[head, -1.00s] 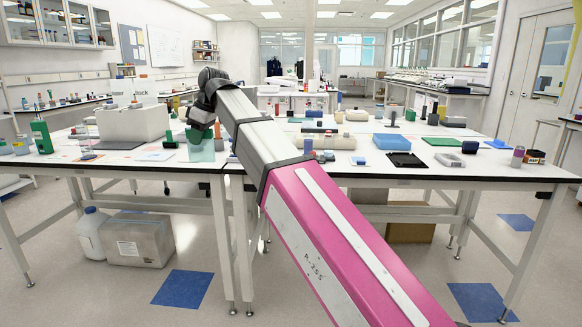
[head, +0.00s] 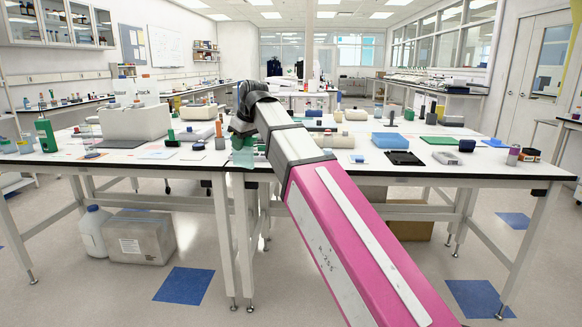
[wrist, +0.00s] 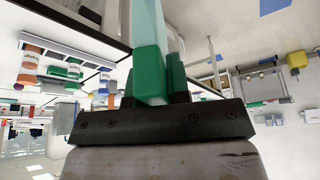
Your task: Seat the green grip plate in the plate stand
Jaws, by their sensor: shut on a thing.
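The green grip plate (head: 243,157) is a pale, see-through teal sheet hanging below my gripper (head: 243,133) at the front edge of the bench. In the wrist view, my gripper (wrist: 158,82) is shut on its green grip (wrist: 150,75). The clear teal sheet (wrist: 149,28) extends away from the jaws. The gripper is dark and partly hidden by my arm in the head view. I cannot pick out the plate stand with certainty among the small items on the bench.
The white bench (head: 330,168) is crowded. A white box-like machine (head: 135,122) and a tall green item (head: 46,135) stand to the left. To the right are a blue block (head: 393,141) and a black tray (head: 404,158). My arm hides the bench's middle.

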